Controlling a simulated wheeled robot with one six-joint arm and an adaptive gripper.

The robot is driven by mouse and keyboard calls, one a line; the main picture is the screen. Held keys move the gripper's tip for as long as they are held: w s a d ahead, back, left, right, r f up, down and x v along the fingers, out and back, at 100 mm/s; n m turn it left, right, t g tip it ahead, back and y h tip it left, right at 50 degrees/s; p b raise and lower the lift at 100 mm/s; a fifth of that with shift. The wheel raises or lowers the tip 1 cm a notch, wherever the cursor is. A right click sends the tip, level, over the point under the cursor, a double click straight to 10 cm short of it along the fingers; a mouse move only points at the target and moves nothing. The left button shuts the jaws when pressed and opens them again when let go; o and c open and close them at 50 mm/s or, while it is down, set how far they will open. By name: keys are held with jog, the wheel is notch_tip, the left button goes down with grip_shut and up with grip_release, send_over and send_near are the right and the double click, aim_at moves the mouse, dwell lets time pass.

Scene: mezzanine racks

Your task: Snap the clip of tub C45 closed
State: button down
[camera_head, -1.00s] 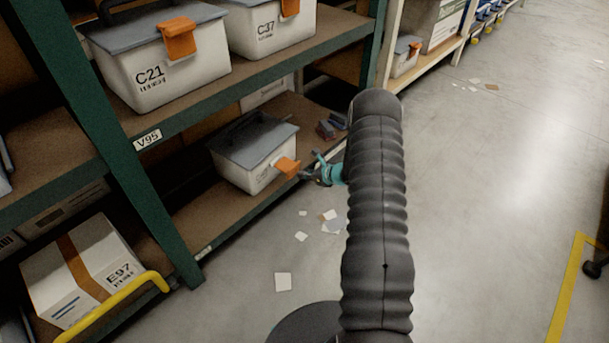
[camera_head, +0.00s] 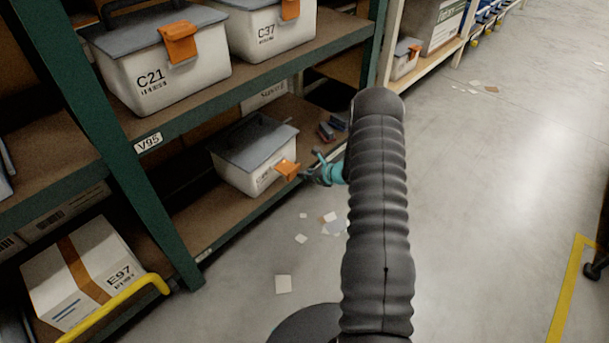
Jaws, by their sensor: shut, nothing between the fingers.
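A white tub with a grey lid and dark handle (camera_head: 238,172) stands on the lower shelf. Its printed label is too small to read surely, so I cannot confirm that it is C45. Its orange clip (camera_head: 287,169) sticks outward from the front, swung away from the wall. My gripper (camera_head: 305,175) is shut and empty, its tips at or very near the outer end of the clip. I cannot tell whether they touch. My dark ribbed arm hides part of the view to the right of the gripper.
Tubs C21 (camera_head: 158,88) and C37 (camera_head: 264,45) stand on the shelf above, with orange clips down. A green rack post (camera_head: 134,178) stands left. A box E97 (camera_head: 88,272) and yellow rail (camera_head: 118,308) are lower left. Paper scraps (camera_head: 330,225) lie on the open floor.

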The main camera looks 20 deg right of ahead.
notch_tip(320, 180, down, 5)
jog(key=b, duration=0.5)
jog(key=s+f+v, duration=0.1)
jog(key=v, duration=0.8)
jog(key=shift+s+d+f+p, duration=0.15)
jog(key=shift+s+d+p, duration=0.05)
jog(key=shift+d+p, duration=0.3)
